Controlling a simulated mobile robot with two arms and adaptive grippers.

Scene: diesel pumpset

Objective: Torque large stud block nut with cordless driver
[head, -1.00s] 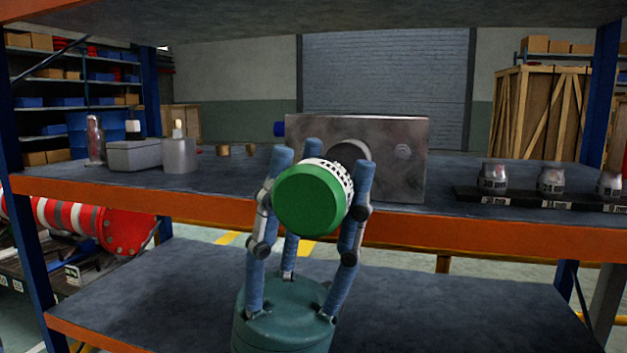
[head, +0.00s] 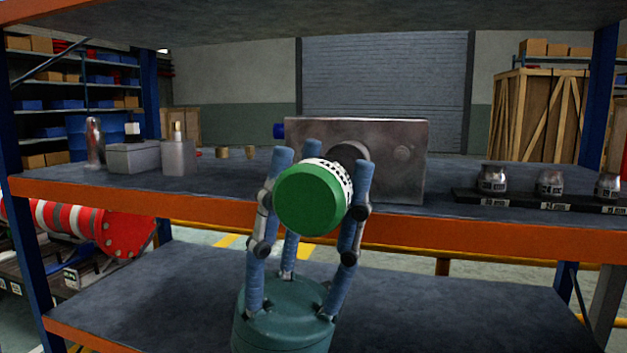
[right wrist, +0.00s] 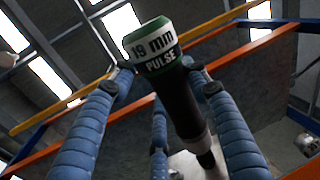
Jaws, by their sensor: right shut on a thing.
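My right gripper (head: 324,162) has blue padded fingers shut around the cordless driver (head: 310,200), with its green end cap towards me. In the right wrist view the driver (right wrist: 177,95) reads "19 mm PULSE", and its dark nose points at the pale block. The grey metal stud block (head: 395,180) stands on the shelf behind it. My left gripper is not in view.
An orange-edged shelf (head: 150,201) carries everything. At left stand a grey box (head: 133,158), a bottle (head: 95,142) and small brass parts (head: 222,153). At right, labelled sockets (head: 550,182) sit on a dark rack. The lower shelf (head: 450,305) is bare.

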